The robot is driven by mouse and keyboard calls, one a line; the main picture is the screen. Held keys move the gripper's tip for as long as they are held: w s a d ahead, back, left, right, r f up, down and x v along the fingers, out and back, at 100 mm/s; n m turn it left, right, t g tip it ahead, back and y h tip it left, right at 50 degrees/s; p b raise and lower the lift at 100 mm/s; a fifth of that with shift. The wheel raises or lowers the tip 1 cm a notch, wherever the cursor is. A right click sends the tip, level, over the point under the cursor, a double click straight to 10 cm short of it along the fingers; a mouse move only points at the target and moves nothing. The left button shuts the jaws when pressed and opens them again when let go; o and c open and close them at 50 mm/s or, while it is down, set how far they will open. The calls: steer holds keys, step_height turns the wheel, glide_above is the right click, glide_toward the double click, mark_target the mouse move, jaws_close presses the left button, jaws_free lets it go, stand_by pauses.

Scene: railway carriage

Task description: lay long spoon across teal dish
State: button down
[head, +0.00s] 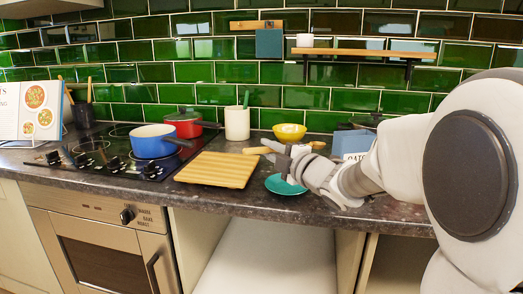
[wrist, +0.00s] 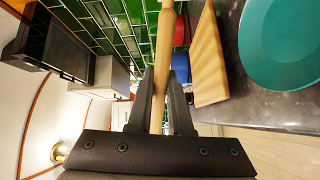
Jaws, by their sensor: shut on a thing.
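The teal dish (head: 277,185) lies on the dark counter, right of the wooden board. It also shows at the upper right of the wrist view (wrist: 285,45). My gripper (head: 277,147) is above and behind the dish, which my wrist partly hides. In the wrist view my gripper (wrist: 165,88) is shut on the long spoon (wrist: 163,50), a pale wooden handle running between the fingers. In the head view the spoon (head: 257,150) sticks out left of the fingers, held above the counter. The dish is apart from the spoon, with nothing seen on it.
A wooden board (head: 217,169) lies left of the dish. A blue pot (head: 153,141) and a red pot (head: 182,124) stand on the hob. A cream crock (head: 237,123) and a yellow bowl (head: 289,132) stand behind. A wall shelf (head: 365,53) hangs above.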

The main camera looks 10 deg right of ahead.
steer(key=shift+b, duration=0.3)
step_height(320, 180, down, 3)
steer(key=b, duration=0.3)
steer(key=shift+f, duration=1.6)
steer(key=c, duration=0.8)
jaws_free()
steer(key=shift+o, duration=0.2)
steer(key=shift+r+p, duration=1.7)
steer(key=shift+r, duration=0.85)
